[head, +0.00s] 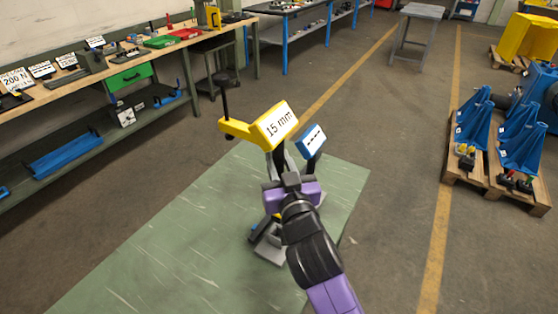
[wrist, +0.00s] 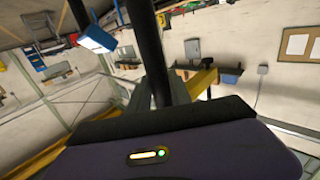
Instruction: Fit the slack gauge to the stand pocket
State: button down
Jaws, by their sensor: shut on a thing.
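The slack gauge (head: 245,130) is a yellow bar with a "15 mm" label block at its right end and a black rod with a round foot at its left. My purple gripper (head: 289,178) is shut on the gauge's dark stem below the label and holds it up. Behind it stands the stand, whose grey base (head: 270,250) is partly hidden by my arm. A blue block with a white label (head: 313,139) is just right of the gauge; it also shows in the wrist view (wrist: 97,40). Yellow shows beside the stem in the wrist view (wrist: 200,82). I cannot make out the pocket.
A green mat (head: 150,255) lies under the stand. A long workbench (head: 140,75) with labels, tools and trays runs along the left. Pallets with blue brackets (head: 495,140) are at the right. The floor between is clear.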

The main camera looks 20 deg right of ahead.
jog(key=shift+r, duration=0.3)
jog(key=shift+f+b, duration=2.8)
jog(key=shift+f, duration=0.1)
jog(key=shift+f+b, duration=3)
jog(key=shift+b, duration=0.2)
dwell(0.5)
jog(key=c, duration=1.1)
grip_release()
jog(key=shift+f, duration=0.1)
jog(key=shift+s+f, duration=0.1)
jog(key=shift+f, duration=0.3)
jog(key=s+a+b, duration=0.1)
jog(key=s, duration=0.6)
jog(key=shift+s+r+b, duration=0.3)
jog(key=shift+s, duration=0.05)
